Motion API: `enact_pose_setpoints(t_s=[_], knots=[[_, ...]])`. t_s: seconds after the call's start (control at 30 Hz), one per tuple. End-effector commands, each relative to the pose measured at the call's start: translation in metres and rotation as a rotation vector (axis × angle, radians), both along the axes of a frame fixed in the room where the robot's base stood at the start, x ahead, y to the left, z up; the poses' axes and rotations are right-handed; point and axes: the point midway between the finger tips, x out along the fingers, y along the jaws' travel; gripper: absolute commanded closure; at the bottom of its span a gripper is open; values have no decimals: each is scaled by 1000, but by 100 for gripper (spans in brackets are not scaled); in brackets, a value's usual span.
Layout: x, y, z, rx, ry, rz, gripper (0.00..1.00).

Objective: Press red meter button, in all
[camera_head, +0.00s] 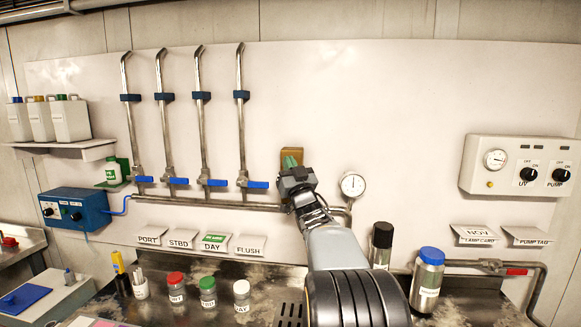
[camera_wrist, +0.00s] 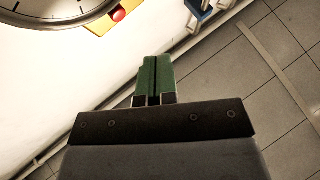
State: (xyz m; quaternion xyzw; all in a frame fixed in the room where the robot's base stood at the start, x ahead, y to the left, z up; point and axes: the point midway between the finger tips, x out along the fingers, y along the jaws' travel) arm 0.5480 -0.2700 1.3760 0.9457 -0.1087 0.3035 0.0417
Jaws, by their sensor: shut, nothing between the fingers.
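My gripper (camera_head: 291,163) is shut and empty, its green fingers together, in front of the wall panel in the head view. A small yellow-brown plate (camera_head: 293,151) shows just behind its fingertips; any button on it is hidden there. In the wrist view, a red button (camera_wrist: 118,15) sits on a yellow plate (camera_wrist: 101,27) at the top, beside a large round gauge (camera_wrist: 45,8). The green fingertips (camera_wrist: 153,78) appear below and to the right of the button, apart from it in the picture. I cannot tell the depth between them.
A round meter (camera_head: 352,185) is on the pipe right of my gripper. Upright pipes with blue valve handles (camera_head: 257,185) stand to the left. Capped jars (camera_head: 208,292) and a blue-capped bottle (camera_head: 428,280) stand on the counter below. A control box (camera_head: 520,165) is at right.

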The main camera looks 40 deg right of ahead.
Motion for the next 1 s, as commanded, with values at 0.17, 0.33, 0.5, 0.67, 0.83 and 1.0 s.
enact_pose_setpoints(t_s=[0.17,0.33,0.5,0.67,0.83,1.0], knots=[[-10,10,-2,-1,-1,1,100],[-14,14,-1,1,1,1,100],[-14,14,0,1,1,1,100],[-14,14,0,1,1,1,100],[-14,14,0,1,0,1,100],[-14,14,0,1,0,1,100]])
